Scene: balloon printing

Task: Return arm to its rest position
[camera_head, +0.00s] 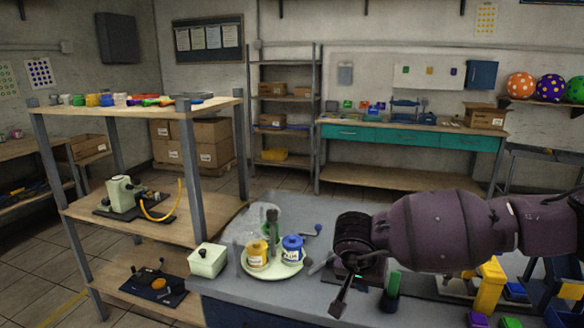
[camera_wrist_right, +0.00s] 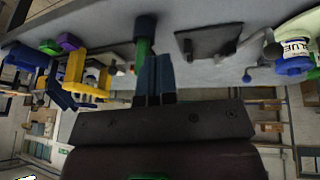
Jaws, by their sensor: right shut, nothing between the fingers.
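My right arm reaches in from the right of the head view, with a thick purple forearm. My right gripper (camera_head: 338,306) hangs below its dark wrist, pointing down over the grey worktable (camera_head: 240,302). It is shut and empty. In the right wrist view its two dark fingers (camera_wrist_right: 155,76) lie side by side. The gripper is right of the round tray with the jars and left of the green upright piece in a dark holder (camera_head: 391,284). My left gripper is not in view.
A pale green tray (camera_head: 258,274) carries a yellow jar (camera_head: 258,254) and a blue jar (camera_head: 293,249). A pale box (camera_head: 208,261) stands left of it. A yellow stand (camera_head: 489,287) and small coloured blocks are to the right. A dark plate with a handle (camera_wrist_right: 208,40) lies near the gripper.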

